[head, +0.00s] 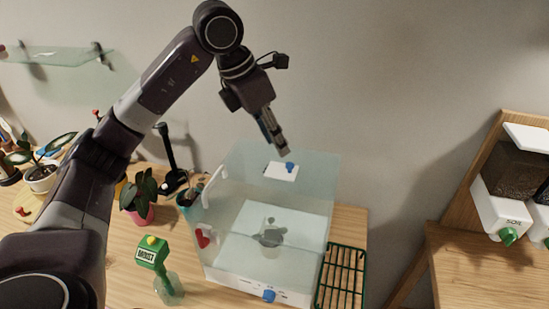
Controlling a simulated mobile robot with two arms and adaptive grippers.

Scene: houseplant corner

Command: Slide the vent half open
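The vent (279,173) is a small white plate with a blue knob (290,166) on the top of a clear propagator box (262,215). How far the vent is open cannot be told. My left gripper (283,152) points down just above the knob in the picture. Its fingers look close together and are seen nearly edge-on, so whether they are open or shut is unclear. I cannot tell whether they touch the knob. My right gripper is not in view.
The box has a white base with a blue dial (269,296), a white handle (216,186) and a red knob (203,238). A slatted rack (341,277) lies right, and a wooden stand (470,250) is farther right.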

